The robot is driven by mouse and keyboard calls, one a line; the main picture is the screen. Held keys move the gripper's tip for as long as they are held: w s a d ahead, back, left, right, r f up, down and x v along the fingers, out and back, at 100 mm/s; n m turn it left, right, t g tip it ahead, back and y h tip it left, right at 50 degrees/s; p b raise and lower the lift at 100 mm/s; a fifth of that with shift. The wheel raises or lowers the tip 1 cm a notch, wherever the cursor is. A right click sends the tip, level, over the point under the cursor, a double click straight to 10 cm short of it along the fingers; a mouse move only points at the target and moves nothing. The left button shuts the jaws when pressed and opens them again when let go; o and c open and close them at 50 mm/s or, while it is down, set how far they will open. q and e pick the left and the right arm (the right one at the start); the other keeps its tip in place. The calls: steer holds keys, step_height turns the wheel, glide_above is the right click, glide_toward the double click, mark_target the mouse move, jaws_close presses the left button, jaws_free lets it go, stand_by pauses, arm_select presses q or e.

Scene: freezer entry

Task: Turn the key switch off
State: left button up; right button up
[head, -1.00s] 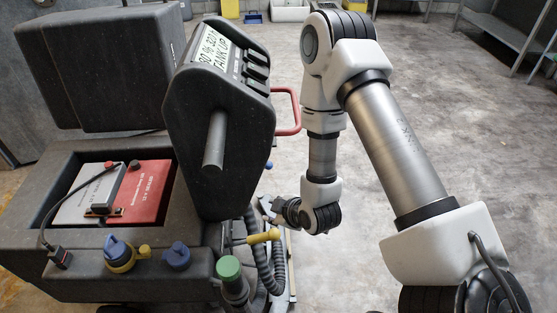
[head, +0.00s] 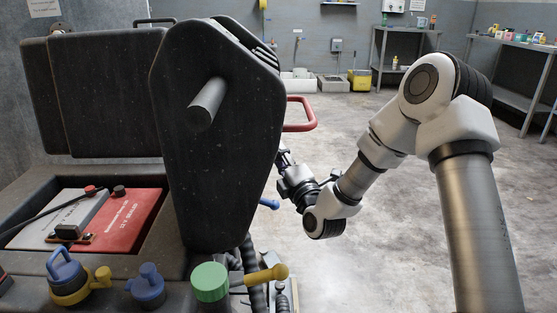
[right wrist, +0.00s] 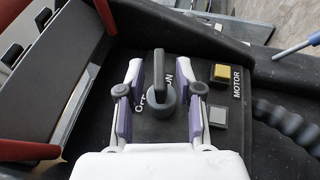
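The key switch (right wrist: 161,99) is a dark round knob with a raised bar handle on the machine's black panel, in the right wrist view. Its bar points up the picture, between lettering that appears to read OFF on the left and ON on the right. My right gripper (right wrist: 160,76) is open, with one finger on each side of the knob and visible gaps between. In the head view the right wrist reaches behind the machine's dark console (head: 225,120), which hides the fingers and the switch. My left gripper is not in view.
A yellow button (right wrist: 221,73) and a grey button (right wrist: 217,116) sit right of the switch by the word MOTOR. A red handle (head: 302,114) juts from the console. A black hose (right wrist: 285,120) lies at the right. Open concrete floor (head: 380,260) lies around my right arm.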

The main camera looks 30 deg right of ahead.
steer(key=shift+w+r, duration=0.1)
steer(key=shift+w, duration=0.4)
jaws_close()
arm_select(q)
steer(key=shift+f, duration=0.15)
